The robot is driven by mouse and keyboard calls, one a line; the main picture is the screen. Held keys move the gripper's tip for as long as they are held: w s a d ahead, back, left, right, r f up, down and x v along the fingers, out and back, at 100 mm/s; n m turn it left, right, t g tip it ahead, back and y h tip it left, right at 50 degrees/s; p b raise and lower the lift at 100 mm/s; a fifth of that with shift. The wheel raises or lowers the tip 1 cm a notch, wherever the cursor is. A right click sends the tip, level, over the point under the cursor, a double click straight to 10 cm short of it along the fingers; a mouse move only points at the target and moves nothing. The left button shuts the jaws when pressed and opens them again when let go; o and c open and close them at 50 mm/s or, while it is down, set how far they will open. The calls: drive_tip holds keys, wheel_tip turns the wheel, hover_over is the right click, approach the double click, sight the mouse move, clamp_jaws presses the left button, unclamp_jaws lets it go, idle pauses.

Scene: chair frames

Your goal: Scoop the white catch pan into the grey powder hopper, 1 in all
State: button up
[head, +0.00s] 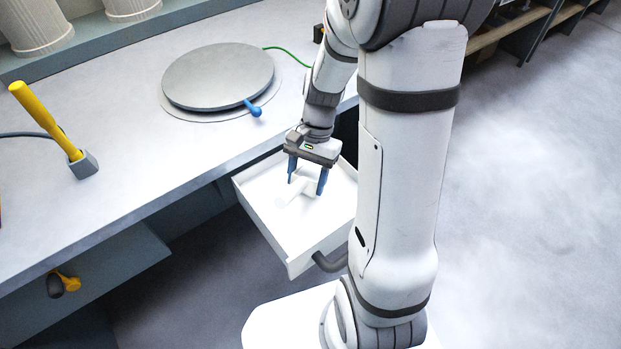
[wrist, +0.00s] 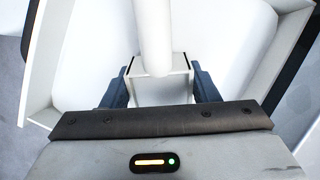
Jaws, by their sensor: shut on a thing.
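The white catch pan (head: 262,226) looks like a shallow open drawer pulled out under the bench edge, with a dark handle (head: 330,261) on its front. My gripper (head: 306,184) points down into it. Its blue fingers are shut on a small white block (head: 308,188) with a white rod, perhaps a scoop. In the wrist view the block (wrist: 160,90) sits between both fingers and the rod (wrist: 153,35) runs away from me. White on white hides whether the pan holds powder. The grey powder hopper may be under the round grey lid (head: 218,77) with a blue handle; its inside is hidden.
A yellow-handled tool (head: 45,120) stands in a grey holder on the bench (head: 120,170). White ribbed vessels (head: 35,25) stand at the back left. A yellow and black knob (head: 63,283) is at lower left. Open floor (head: 540,200) lies to the right.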

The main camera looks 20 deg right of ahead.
drive_tip(key=shift+a, duration=0.1)
idle(0.3)
drive_tip(key=shift+w+d, duration=0.1)
drive_tip(key=shift+d, duration=0.4)
drive_tip(key=shift+a, duration=0.15)
drive_tip(key=shift+a+p, duration=0.3)
drive_tip(key=shift+a, duration=0.05)
wheel_tip(320, 180, up, 9)
drive_tip(key=p, duration=0.8)
drive_tip(key=shift+r, duration=0.1)
idle(1.0)
